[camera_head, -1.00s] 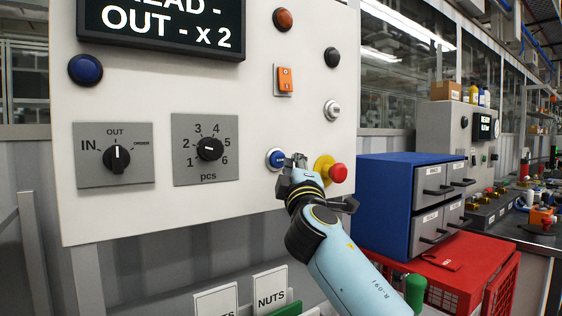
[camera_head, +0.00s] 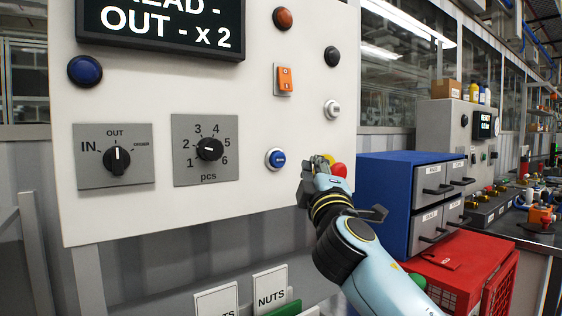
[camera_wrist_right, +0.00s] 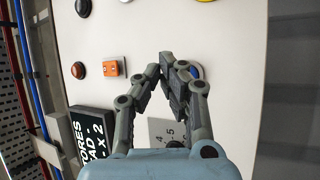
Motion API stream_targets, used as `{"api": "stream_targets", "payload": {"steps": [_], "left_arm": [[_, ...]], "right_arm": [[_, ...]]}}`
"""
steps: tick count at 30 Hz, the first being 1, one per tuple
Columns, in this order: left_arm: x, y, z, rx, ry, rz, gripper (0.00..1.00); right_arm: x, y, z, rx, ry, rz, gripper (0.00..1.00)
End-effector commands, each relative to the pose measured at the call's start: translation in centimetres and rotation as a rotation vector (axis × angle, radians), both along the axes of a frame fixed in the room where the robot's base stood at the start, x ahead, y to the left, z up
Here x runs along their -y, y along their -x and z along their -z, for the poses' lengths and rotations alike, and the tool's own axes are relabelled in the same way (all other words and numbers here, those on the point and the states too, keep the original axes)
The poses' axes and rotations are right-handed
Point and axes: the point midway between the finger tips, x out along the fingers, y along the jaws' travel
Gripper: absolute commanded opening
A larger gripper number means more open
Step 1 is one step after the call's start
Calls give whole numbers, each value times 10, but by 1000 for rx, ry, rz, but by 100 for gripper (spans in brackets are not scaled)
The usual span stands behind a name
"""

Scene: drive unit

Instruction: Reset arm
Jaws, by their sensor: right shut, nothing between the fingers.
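My right gripper (camera_head: 318,164) is in front of the lower right part of the white control panel (camera_head: 240,110) in the head view. Its fingers are together and hold nothing. It stands just right of a blue push button (camera_head: 275,159) and partly hides a red and yellow emergency-stop button (camera_head: 338,169). In the right wrist view the shut fingertips (camera_wrist_right: 166,62) are in front of the panel, and the blue button (camera_wrist_right: 197,73) shows partly behind them. My left gripper is not in view.
The panel holds an IN/OUT/ORDER dial (camera_head: 117,158), a pcs dial (camera_head: 210,149), an orange switch (camera_head: 285,79) and a display (camera_head: 160,28) with "OUT - x 2". A blue drawer cabinet (camera_head: 385,195) on a red crate (camera_head: 455,270) stands close to the right of my arm.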

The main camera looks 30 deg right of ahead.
Motion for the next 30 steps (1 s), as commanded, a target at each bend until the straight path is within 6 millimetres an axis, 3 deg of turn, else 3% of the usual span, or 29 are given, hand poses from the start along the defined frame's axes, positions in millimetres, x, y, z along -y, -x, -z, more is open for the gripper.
{"api": "stream_targets", "payload": {"steps": [13,17,20,23,24,27,30], "left_arm": [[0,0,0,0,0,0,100],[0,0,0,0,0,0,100],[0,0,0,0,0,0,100],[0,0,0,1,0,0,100],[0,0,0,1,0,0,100],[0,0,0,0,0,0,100],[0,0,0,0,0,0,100]], "right_arm": [[0,0,0,-1,-2,0,0],[6,11,19,-26,-88,10,0],[17,36,63,-94,-287,38,0],[21,78,128,-220,-563,85,0],[18,98,155,-283,-675,108,0],[1,145,209,-437,-906,157,0],[-19,186,245,-573,-1066,196,0]]}}
